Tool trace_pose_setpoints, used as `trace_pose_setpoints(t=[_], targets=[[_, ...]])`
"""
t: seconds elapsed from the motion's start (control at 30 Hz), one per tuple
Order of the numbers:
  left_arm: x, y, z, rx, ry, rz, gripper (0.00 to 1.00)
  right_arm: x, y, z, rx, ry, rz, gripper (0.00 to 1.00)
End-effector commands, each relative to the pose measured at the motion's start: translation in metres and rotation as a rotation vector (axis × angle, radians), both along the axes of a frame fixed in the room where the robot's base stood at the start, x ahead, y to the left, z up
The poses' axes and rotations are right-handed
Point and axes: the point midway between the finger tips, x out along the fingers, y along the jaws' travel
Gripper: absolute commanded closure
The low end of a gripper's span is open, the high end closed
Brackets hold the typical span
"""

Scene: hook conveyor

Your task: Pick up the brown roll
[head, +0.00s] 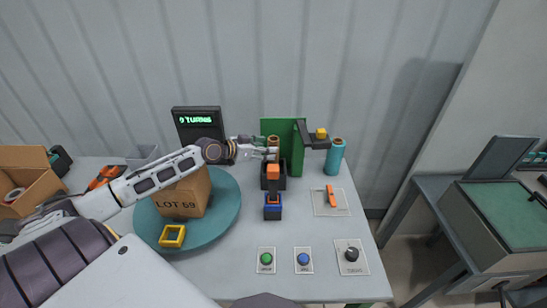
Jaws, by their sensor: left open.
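The brown roll (273,140) stands upright in front of a green panel (284,130), above a dark holder (281,176). Only its upper part shows clearly; my fingers cover some of its lower part. My left gripper (272,152) reaches in from the left with its fingertips at the roll. It is open. I cannot tell whether the fingers touch the roll or lie just in front of it. My right gripper is not in view.
A teal roll (335,158) stands right of the panel. A LOT 59 box (184,198) and a yellow frame (172,236) sit on a round teal turntable (222,222). A display (198,122) stands behind. Green (266,258) and blue (303,259) buttons are in front.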

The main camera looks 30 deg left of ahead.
Motion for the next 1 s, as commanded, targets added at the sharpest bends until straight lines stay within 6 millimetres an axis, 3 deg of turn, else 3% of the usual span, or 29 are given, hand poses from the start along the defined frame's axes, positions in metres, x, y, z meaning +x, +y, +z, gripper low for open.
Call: trace_pose_setpoints(t=[1.0], targets=[[0.037, -0.013, -0.014, 0.001, 0.000, -0.001, 0.38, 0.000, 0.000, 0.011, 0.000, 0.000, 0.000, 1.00]])
